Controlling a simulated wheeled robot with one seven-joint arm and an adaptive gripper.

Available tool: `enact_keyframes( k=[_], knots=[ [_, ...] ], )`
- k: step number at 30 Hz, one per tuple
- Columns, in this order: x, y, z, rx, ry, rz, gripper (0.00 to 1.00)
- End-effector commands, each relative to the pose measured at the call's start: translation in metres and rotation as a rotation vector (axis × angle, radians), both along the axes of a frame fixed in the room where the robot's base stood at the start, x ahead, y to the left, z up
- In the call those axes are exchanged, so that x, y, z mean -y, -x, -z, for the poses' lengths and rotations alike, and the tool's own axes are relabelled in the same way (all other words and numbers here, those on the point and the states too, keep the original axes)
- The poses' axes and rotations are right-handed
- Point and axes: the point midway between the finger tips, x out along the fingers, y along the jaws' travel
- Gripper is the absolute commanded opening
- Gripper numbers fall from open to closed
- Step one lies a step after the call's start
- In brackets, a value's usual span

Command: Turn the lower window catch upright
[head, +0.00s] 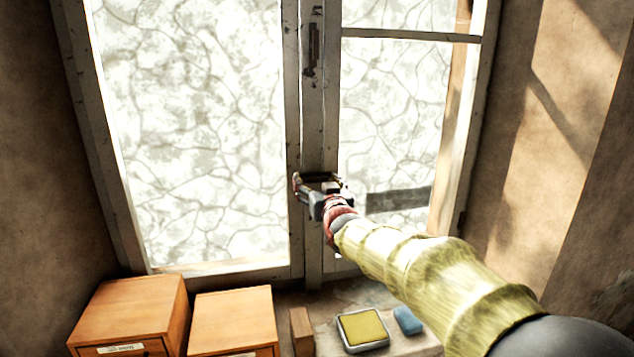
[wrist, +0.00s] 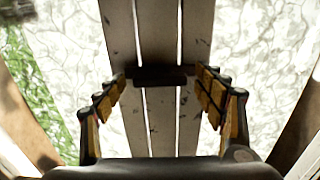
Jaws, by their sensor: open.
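The lower window catch (wrist: 160,76) is a dark bar lying crosswise over the window's middle post in the wrist view. In the head view my gripper mostly covers it. My gripper (head: 320,183) is at the post, with its fingers spread. In the wrist view my gripper (wrist: 160,84) is open, one finger to each side, and the bar lies between the fingertips. The bar's ends are close to both fingertips; I cannot tell whether they touch. The upper catch (head: 313,48) stands upright, higher on the same post.
Two wooden drawer boxes (head: 130,305) (head: 235,312) stand at the lower left. A small wooden block (head: 301,330), a tray with a yellow pad (head: 363,328) and a blue block (head: 408,320) are on the sill. Walls flank the window on both sides.

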Motion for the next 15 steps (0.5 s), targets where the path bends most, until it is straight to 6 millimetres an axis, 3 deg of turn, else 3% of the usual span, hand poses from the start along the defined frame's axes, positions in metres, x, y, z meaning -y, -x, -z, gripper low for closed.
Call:
enact_keyframes(
  k=[15],
  knots=[
    [0.0001, 0.0003, 0.0000, 0.000, 0.000, 0.000, 0.42]
  ],
)
